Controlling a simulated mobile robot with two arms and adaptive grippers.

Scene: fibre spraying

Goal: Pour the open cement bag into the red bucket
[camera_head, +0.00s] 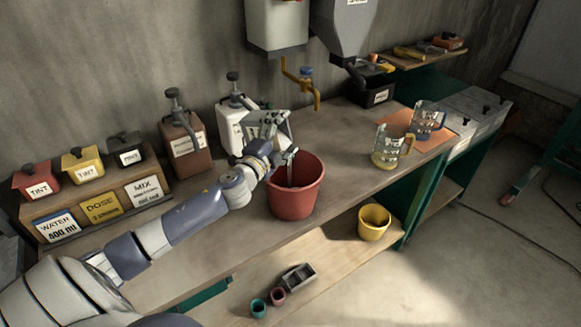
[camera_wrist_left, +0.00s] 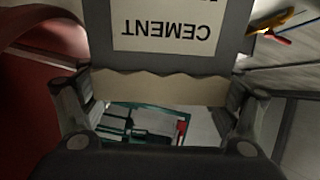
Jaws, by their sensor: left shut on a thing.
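The red bucket (camera_head: 297,192) stands upright on the workbench, and its wall fills the left side of the left wrist view (camera_wrist_left: 35,100). My left gripper (camera_head: 280,153) is above the bucket's back-left rim. In the left wrist view my left gripper (camera_wrist_left: 160,105) is shut on the cement bag (camera_wrist_left: 228,30), its fingers at either side of a tan, wavy-edged band. The bag is grey with a pale "CEMENT" label that reads upside down. In the head view the bag (camera_head: 266,122) is small and partly hidden by the gripper. The bucket's inside is mostly hidden. My right gripper is not in view.
Two clear jugs (camera_head: 388,150) stand on the bench to the right. Brown (camera_head: 184,145) and white containers stand behind my arm, near the tint boxes (camera_head: 83,165). Dispensers with a yellow tap (camera_head: 305,82) hang above. A yellow bucket (camera_head: 374,222) is on the lower shelf.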

